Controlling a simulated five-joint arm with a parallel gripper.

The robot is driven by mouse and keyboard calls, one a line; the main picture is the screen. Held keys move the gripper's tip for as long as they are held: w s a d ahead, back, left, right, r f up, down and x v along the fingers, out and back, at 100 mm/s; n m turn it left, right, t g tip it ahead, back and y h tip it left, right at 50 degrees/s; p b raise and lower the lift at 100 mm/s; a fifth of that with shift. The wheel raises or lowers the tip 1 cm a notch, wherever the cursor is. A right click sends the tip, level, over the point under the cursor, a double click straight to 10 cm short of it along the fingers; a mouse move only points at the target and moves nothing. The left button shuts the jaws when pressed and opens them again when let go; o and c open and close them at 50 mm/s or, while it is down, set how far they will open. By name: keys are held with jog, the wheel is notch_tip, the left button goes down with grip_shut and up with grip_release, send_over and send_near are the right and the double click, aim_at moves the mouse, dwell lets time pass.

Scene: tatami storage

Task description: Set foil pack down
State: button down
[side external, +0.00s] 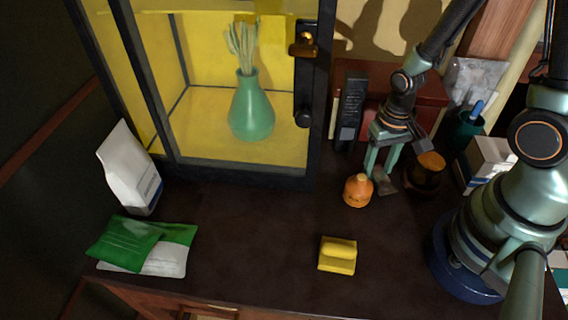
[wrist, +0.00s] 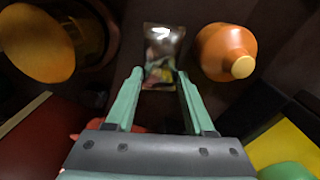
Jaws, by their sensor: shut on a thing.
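The foil pack is small, silvery and shiny with a coloured print. In the wrist view the foil pack (wrist: 163,50) sits at the fingertips, its near end between them. In the side view the foil pack (side external: 387,187) is a small grey shape at the finger ends, low over the dark tabletop. My gripper (side external: 379,172) points down and is shut on the pack; the gripper also shows in the wrist view (wrist: 160,75). I cannot tell whether the pack touches the table.
An orange round bottle (side external: 357,191) stands close left of the pack, and a dark jar with an orange top (side external: 428,172) close right. A yellow block (side external: 337,255) lies nearer the front. A glass cabinet (side external: 316,150) stands behind. Green packets (side external: 125,243) lie far left.

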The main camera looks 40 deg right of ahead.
jog(key=shift+f, duration=0.15)
jog(key=shift+c, duration=1.4)
grip_release()
notch_tip(320, 180, up, 12)
notch_tip(320, 180, up, 12)
jog(key=n+t, duration=0.5)
jog(key=t, duration=0.1)
send_over(377, 169)
jog(key=w, duration=0.3)
jog(key=shift+w+a, duration=0.2)
jog(key=shift+a, duration=0.25)
